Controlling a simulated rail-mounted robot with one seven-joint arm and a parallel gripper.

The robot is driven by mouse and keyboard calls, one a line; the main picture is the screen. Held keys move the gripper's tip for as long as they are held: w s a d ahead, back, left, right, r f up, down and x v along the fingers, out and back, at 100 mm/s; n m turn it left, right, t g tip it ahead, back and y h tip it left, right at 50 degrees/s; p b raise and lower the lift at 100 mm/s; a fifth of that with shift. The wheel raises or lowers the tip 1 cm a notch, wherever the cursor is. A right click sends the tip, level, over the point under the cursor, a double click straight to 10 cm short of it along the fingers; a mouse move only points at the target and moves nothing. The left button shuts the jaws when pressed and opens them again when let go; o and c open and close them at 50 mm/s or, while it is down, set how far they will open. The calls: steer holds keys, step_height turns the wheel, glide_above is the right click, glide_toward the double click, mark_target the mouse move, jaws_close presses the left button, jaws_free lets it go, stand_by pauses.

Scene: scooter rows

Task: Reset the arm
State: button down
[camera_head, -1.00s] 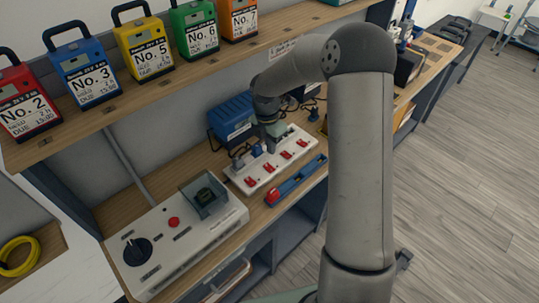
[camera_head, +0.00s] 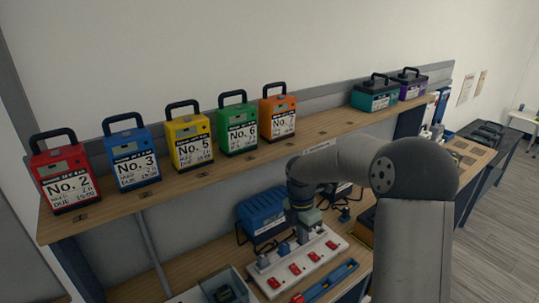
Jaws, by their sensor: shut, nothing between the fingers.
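My arm rises at the right of the head view and bends over the bench. My gripper (camera_head: 305,234) points down at the white strip (camera_head: 318,250) with red switches, at its back edge near the plugs. The fingers are small and partly hidden, and I see nothing held in them. I cannot tell whether they touch the strip or a plug.
A blue case (camera_head: 262,216) stands behind the strip, and a blue and red tool (camera_head: 327,283) lies in front. The upper shelf (camera_head: 200,172) holds several numbered battery packs, including red No. 2 (camera_head: 66,180), and a teal battery (camera_head: 375,95). The shelf edge is close behind my forearm.

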steer(key=s+r+m+t, duration=0.1)
steer(key=s+r+m, duration=0.3)
steer(key=s+m, duration=0.8)
steer(key=s+r+m+t, duration=0.1)
steer(key=s+r+m, duration=0.3)
steer(key=s+m, duration=0.8)
steer(key=s, duration=0.4)
steer(key=shift+s+y, duration=0.3)
steer(key=shift+y, duration=0.1)
steer(key=shift+d, duration=0.1)
